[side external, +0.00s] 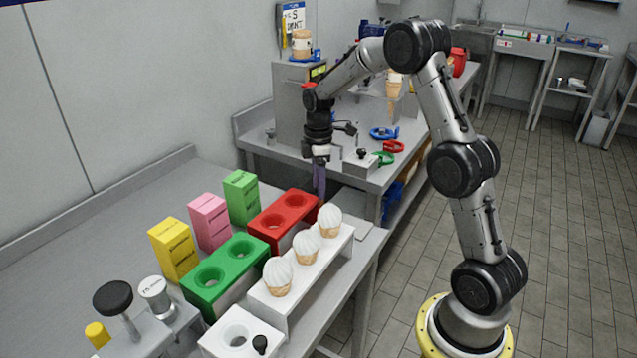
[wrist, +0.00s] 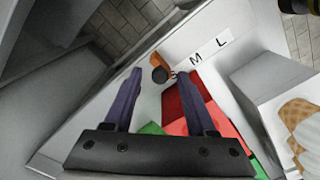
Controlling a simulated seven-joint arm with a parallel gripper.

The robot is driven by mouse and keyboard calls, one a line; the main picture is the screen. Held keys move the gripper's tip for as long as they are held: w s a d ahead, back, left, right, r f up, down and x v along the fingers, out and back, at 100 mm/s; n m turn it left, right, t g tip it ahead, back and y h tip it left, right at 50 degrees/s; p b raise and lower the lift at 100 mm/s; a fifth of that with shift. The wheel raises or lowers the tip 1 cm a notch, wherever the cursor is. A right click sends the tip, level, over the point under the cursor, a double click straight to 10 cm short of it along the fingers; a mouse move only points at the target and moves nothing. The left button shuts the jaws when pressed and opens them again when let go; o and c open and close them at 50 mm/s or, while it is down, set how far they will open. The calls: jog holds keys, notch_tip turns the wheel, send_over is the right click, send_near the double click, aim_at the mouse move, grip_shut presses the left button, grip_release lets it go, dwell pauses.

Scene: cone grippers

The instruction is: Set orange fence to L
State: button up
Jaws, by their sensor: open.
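The orange fence (wrist: 157,58) shows in the wrist view as a small orange piece with a dark round knob (wrist: 160,75). It sits beside the S end of a white label strip (wrist: 208,50) marked S, M and L; the S is partly covered. L is at the far right end of the strip. My gripper (wrist: 158,74) is open, with its two purple fingers on either side of the knob in the picture; the height gap is unclear. In the side view my gripper (side external: 320,178) points down beyond the red block. I cannot make out the fence there.
The red block (side external: 283,222) and green block (side external: 226,272) have round holes. A white stand (side external: 303,268) holds several cones with white tops. Yellow (side external: 173,249), pink (side external: 209,221) and green (side external: 242,198) boxes stand behind. The table's left part is clear.

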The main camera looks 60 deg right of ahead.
grip_shut()
jog(key=shift+r, duration=0.1)
dwell(1.2)
